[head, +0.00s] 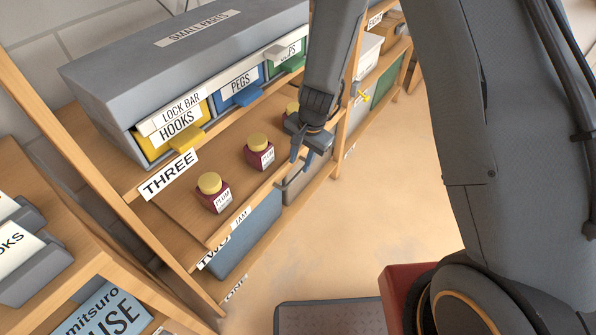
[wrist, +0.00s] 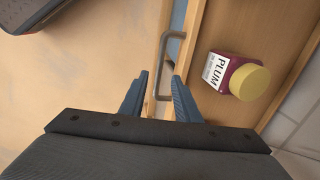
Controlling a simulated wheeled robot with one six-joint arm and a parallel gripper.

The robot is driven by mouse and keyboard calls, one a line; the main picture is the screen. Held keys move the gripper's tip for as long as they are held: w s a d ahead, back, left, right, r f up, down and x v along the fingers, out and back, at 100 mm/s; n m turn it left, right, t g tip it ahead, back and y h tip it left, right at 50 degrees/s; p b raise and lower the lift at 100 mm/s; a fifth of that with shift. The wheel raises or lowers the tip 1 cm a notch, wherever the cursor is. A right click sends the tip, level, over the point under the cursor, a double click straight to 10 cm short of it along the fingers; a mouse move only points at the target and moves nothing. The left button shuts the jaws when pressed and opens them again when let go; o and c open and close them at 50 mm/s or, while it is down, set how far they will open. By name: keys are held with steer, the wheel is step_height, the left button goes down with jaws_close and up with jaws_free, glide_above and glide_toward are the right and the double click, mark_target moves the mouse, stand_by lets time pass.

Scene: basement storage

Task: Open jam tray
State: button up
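The jam tray (head: 228,228) is a wooden tray with a JAM label on its front, at the shelf marked TWO. Jars with yellow lids stand in it: a front plum jar (head: 212,194), a middle one (head: 259,153) and a third partly hidden behind my gripper. The tray's grey bar handle (wrist: 165,62) shows in the wrist view, its near end between my fingers. My gripper (head: 302,158) is open at the tray's front edge; in the wrist view (wrist: 160,80) its blue fingers lie on either side of the handle. Whether they touch it, I cannot tell.
Above is a grey small-parts cabinet (head: 190,50) with a yellow hooks drawer (head: 165,147), a blue pegs drawer (head: 232,96) and a green drawer (head: 288,66). A blue-grey bin (head: 248,238) sits below the tray.

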mark_target(297, 175)
steer(key=shift+w+a+f+b, duration=0.15)
steer(key=shift+f+b, duration=0.1)
steer(key=shift+f, duration=0.65)
steer(key=shift+w+a+f+b, duration=0.1)
steer(key=shift+f+b, duration=0.15)
steer(key=shift+f, duration=0.7)
steer(key=shift+w+a+f+b, duration=0.15)
steer(key=shift+f+b, duration=0.1)
steer(key=shift+f, duration=0.65)
steer(key=shift+c, duration=0.4)
jaws_close()
